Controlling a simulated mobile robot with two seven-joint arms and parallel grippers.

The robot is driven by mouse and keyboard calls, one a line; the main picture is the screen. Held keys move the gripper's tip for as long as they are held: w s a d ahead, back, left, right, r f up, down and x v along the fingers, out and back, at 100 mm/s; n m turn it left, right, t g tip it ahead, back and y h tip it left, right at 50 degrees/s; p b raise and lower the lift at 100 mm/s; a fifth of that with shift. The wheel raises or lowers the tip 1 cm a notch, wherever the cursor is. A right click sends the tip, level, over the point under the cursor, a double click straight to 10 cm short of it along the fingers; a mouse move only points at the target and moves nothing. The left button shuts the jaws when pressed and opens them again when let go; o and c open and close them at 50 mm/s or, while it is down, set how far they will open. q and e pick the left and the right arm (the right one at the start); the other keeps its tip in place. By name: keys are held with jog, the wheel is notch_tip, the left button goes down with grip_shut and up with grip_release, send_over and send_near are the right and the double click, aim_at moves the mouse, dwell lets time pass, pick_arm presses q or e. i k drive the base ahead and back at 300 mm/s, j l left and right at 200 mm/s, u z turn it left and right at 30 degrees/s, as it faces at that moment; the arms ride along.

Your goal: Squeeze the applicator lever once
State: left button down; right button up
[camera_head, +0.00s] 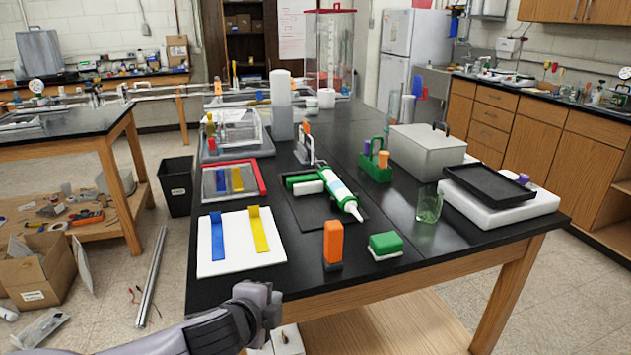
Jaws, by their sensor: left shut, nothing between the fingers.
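The applicator (340,192) is a green and white tube with a pale tapered nozzle pointing toward the front right. It lies on a dark mat (298,214) in the middle of the black table. A green and white part (304,185) sticks out at its left side. It may be the lever or handle, but I cannot tell which. My left gripper (269,304) is at the table's front edge, well in front of the applicator and apart from it. It is shut and holds nothing. My right gripper is not in view.
An orange block (333,243) and a green and white sponge-like block (385,245) stand between the front edge and the applicator. A white board (212,262) with blue and yellow strips lies at left. A glass (429,205) and a black tray (487,186) are at right.

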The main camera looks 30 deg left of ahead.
aim_at(301, 188)
jog(key=i+j, duration=0.25)
jog(key=i, duration=0.25)
jog(key=i+j, duration=0.25)
jog(key=i, duration=0.3)
